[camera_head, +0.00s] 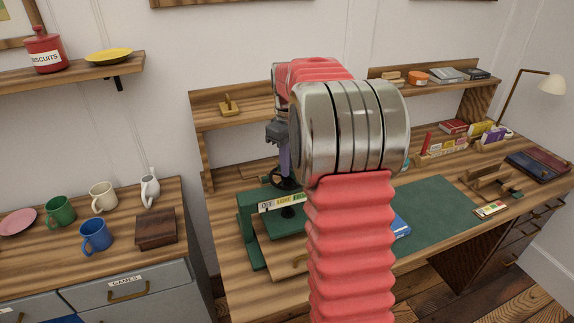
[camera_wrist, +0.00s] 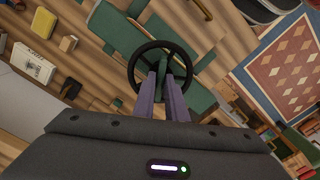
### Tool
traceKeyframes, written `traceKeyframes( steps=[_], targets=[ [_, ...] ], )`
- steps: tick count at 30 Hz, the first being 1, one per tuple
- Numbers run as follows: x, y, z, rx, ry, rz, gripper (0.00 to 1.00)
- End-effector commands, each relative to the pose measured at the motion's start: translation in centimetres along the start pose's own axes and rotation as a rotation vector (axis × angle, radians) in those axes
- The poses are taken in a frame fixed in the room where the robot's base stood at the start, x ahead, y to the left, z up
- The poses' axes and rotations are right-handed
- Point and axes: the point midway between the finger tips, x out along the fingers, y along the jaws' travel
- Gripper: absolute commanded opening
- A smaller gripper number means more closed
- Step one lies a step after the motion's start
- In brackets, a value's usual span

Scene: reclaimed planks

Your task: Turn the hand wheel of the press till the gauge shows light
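The green press (camera_head: 247,222) stands on the desk, partly behind my arm. Its black hand wheel (camera_head: 276,183) sits on top. The gauge strip (camera_head: 279,204) on its front starts with "OFF"; its right end is behind my arm and I cannot read a pointer. My gripper (camera_head: 284,160) points down over the wheel.
A green mat (camera_head: 435,212) and a blue book (camera_head: 401,226) lie right of the press. A shelf (camera_head: 203,112) stands behind. A side cabinet with mugs (camera_head: 96,236) and a wooden box (camera_head: 156,230) is at left. My arm hides the middle of the desk.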

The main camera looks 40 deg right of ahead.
Motion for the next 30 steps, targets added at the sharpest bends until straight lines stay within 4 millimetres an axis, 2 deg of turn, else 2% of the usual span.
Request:
traceKeyframes(
  steps=[5, 11, 19, 30],
  targets=[
    [-0.01, 0.02, 0.01, 0.0, 0.0, 0.0, 0.0],
    [-0.03, -0.44, -0.15, -0.002, 0.0, 0.0, 0.0],
    [-0.02, -0.07, -0.06, 0.024, 0.001, -0.001, 0.0],
    [-0.03, -0.01, -0.03, 0.212, 0.001, 0.0, 0.0]
  ],
)
